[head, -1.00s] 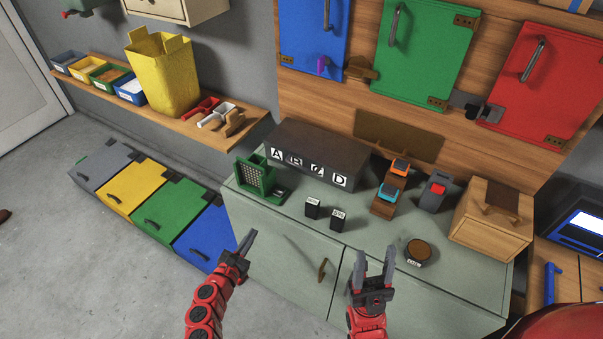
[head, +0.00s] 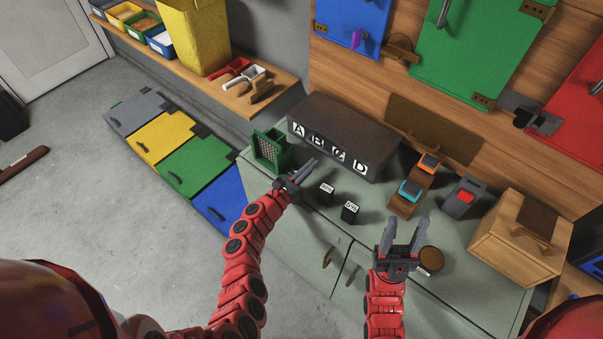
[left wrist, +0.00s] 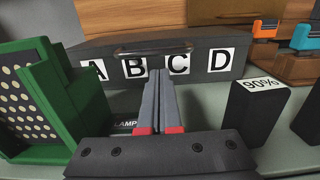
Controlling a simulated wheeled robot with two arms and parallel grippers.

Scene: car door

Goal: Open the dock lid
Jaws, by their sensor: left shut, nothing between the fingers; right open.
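The dock is a long dark grey box (head: 345,128) at the back of the counter, with white letters A, B, C and D along its front. Its lid looks shut. My left gripper (head: 313,163) is shut and empty, just in front of the dock. In the left wrist view its fingertips (left wrist: 160,75) point at the middle of the front, below the handle; contact cannot be told. My right gripper (head: 406,222) is open and empty above the counter's front part.
A green perforated holder (head: 271,150) stands left of the dock. Two small black blocks (head: 350,212) stand in front of it, one marked 90% in the left wrist view (left wrist: 256,112). Orange and teal devices (head: 411,188), a red-button device (head: 463,196) and a wooden box (head: 515,240) are to the right.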

